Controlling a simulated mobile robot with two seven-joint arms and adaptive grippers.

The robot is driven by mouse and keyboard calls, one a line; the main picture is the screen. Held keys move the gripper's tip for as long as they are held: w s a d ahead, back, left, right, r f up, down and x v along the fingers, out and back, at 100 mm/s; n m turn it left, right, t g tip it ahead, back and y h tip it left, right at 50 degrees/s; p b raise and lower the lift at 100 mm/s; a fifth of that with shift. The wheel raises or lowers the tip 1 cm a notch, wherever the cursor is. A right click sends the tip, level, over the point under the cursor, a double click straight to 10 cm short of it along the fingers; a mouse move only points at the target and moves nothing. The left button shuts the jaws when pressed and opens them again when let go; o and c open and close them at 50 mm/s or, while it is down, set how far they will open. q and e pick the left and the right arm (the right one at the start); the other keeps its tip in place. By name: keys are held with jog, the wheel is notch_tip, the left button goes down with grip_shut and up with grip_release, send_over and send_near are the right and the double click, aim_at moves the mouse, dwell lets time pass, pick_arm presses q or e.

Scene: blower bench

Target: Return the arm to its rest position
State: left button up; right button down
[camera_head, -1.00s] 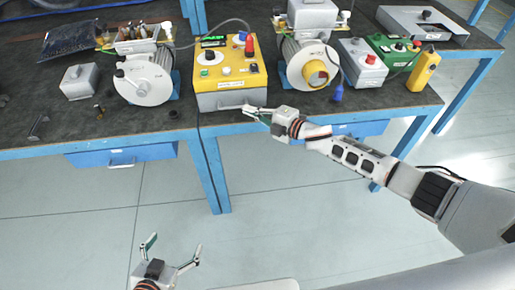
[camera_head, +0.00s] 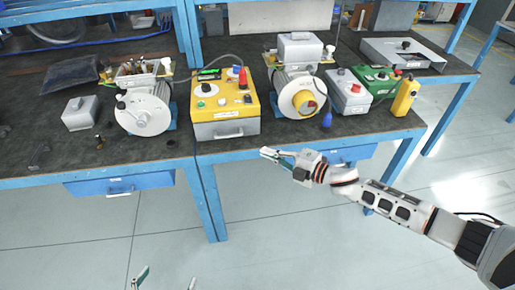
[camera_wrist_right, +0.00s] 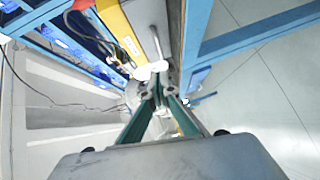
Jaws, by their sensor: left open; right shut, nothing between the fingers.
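My right gripper (camera_head: 266,153) is shut and empty. It is in front of the bench edge, a little below and right of the yellow control box (camera_head: 223,104), apart from the box's handle (camera_head: 228,134). In the right wrist view its fingers (camera_wrist_right: 158,90) come together with nothing between them, and the yellow box (camera_wrist_right: 125,28) shows beyond them. My right arm (camera_head: 395,205) comes in from the lower right over the floor. My left gripper (camera_head: 166,280) shows only its two spread fingertips at the bottom edge; the rest of it is cut off.
The bench (camera_head: 60,150) carries two blower motors (camera_head: 143,112) (camera_head: 300,95), a grey box (camera_head: 80,113), a green box (camera_head: 375,80) and a yellow pendant (camera_head: 405,97). Blue drawers (camera_head: 120,184) hang below its front edge. The floor (camera_head: 290,245) in front is clear.

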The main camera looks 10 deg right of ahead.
jog(key=s+a+f+m+t+h, duration=0.1)
jog(key=s+f+m+h, duration=0.1)
jog(key=s+f+m, duration=0.3)
jog(key=s+a+f+m+t+h, duration=0.1)
jog(key=s+a+f+m+h, duration=0.1)
jog(key=s+m, duration=0.45)
pick_arm(q)
jog(key=shift+s+f, duration=0.15)
pick_arm(e)
jog(key=s+d+f+m+g+h, duration=0.1)
jog(key=s+d+f+m, duration=0.3)
jog(key=s, duration=0.4)
jog(key=s+d+f+m+g+h, duration=0.1)
jog(key=s+d+f+m+h, duration=0.3)
jog(key=s, duration=0.5)
jog(key=shift+s+d+f+m+g, duration=0.2)
jog(key=shift+d+f+m+g, duration=0.1)
jog(key=shift+d+f+m, duration=0.45)
pick_arm(q)
jog(key=shift+c, duration=0.3)
pick_arm(e)
jog(key=shift+a+r, duration=0.1)
jog(key=shift+a, duration=0.15)
